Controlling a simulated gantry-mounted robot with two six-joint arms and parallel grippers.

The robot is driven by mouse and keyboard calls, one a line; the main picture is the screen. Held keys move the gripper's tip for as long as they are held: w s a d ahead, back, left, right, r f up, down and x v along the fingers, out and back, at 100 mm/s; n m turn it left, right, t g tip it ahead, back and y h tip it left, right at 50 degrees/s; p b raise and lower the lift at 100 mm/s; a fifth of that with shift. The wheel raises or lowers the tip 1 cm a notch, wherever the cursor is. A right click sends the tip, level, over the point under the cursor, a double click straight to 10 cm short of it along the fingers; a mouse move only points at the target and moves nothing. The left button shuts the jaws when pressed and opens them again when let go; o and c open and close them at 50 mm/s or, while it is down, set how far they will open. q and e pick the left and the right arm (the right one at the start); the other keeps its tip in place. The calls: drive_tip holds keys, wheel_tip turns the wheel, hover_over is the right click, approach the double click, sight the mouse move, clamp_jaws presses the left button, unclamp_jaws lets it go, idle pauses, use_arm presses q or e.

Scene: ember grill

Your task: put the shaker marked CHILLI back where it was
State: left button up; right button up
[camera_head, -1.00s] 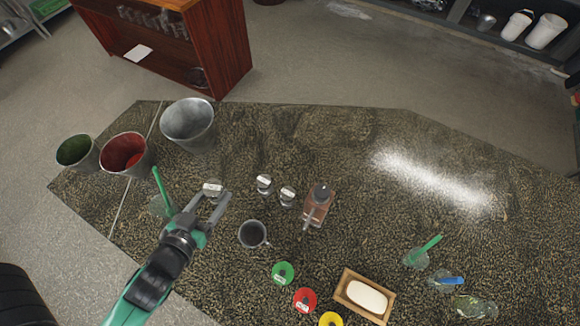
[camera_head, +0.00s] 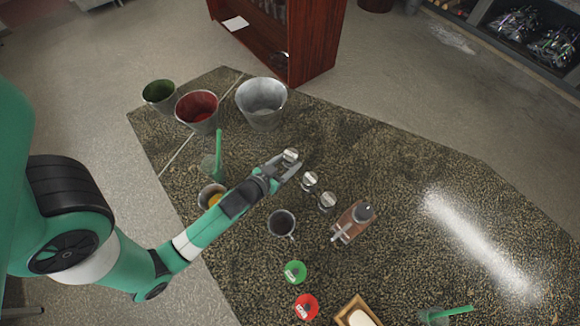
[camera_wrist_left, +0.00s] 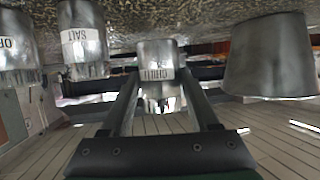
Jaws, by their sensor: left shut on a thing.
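My left gripper (camera_head: 284,168) is shut on a small metal shaker (camera_head: 290,156). In the left wrist view, which looks upside down, its label reads CHILLI (camera_wrist_left: 156,72) and it sits between both fingers, close to the speckled tabletop. I cannot tell whether its base touches. The shaker marked SALT (camera_wrist_left: 82,45) stands beside it, with another shaker (camera_wrist_left: 15,48) whose label shows only partly. In the head view these two shakers (camera_head: 309,181) (camera_head: 328,201) stand just to the right and nearer than the held one. My right gripper is not in view.
A large metal bucket (camera_head: 262,105) stands behind the held shaker, with red (camera_head: 198,110) and green-lined (camera_head: 160,95) buckets to its left. The tabletop's right side is mostly clear.

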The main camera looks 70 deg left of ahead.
sight(286, 170)
use_arm(q)
drive_tip(key=shift+w+a+f, duration=0.3)
drive_tip(key=shift+w+f, duration=0.15)
drive_tip(key=shift+f, duration=0.25)
drive_tip(key=shift+f+b, duration=0.45)
drive_tip(key=shift+f, duration=1)
drive_tip(key=shift+f, duration=0.1)
drive_tip(key=o, duration=0.7)
drive_tip(key=shift+f, duration=0.15)
drive_tip(key=shift+c, duration=0.2)
drive_tip(key=o, duration=0.5)
drive_tip(key=shift+c, duration=0.2)
